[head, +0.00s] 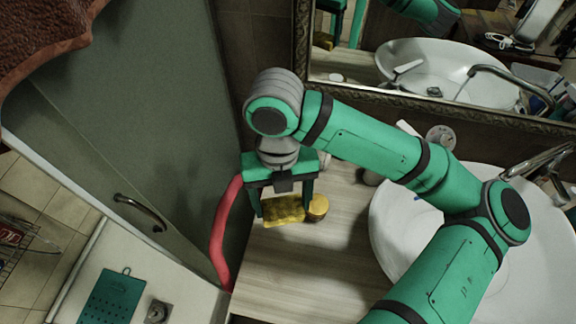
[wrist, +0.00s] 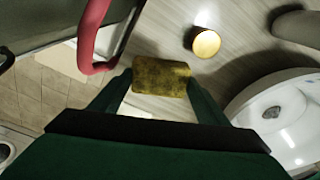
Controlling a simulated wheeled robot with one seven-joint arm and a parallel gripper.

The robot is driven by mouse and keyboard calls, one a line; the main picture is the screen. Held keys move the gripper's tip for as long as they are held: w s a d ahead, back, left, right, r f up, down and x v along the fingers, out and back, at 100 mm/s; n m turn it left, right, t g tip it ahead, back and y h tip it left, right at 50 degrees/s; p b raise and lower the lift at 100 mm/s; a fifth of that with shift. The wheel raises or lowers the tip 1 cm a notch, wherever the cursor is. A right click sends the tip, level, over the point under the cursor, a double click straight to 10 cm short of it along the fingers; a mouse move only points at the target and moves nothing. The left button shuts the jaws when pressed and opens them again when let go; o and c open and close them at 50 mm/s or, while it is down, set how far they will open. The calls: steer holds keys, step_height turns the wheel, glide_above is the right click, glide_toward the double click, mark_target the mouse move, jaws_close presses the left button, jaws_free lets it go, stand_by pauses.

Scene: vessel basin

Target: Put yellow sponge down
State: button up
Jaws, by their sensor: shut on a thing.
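The yellow sponge (head: 284,209) is held between the two fingers of my gripper (head: 282,205), over the left part of the wooden counter. In the wrist view the sponge (wrist: 161,78) spans the gap between the green fingertips (wrist: 160,88). Its surface is mottled yellow-brown. I cannot tell whether its underside touches the counter.
The counter (head: 300,265) has bare room in front of the sponge. A round yellow-topped object (head: 318,207) stands just right of the sponge. A red curved handle (head: 222,235) is close on the left. The white basin (head: 400,235) lies to the right, a framed mirror (head: 350,84) behind.

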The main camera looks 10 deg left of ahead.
steer(key=shift+w, duration=0.35)
steer(key=w+a+f, duration=0.1)
steer(key=w+f, duration=0.2)
steer(key=w, duration=0.1)
steer(key=w+a+f, duration=0.1)
steer(key=w+f, duration=0.1)
steer(key=w, duration=0.2)
steer(key=w+a+f, duration=0.1)
steer(key=w+f, duration=0.2)
steer(key=w, duration=0.1)
steer(key=shift+w+f, duration=0.3)
steer(key=shift+w, duration=0.05)
steer(key=shift+w+a+f, duration=0.1)
steer(key=shift+w+f, duration=0.4)
steer(key=shift+f, duration=0.1)
step_height(320, 180, down, 2)
steer(key=shift+w+f, duration=0.15)
steer(key=shift+f, duration=0.45)
steer(key=shift+f, duration=0.1)
steer(key=o, duration=1.3)
steer(key=shift+o, duration=0.2)
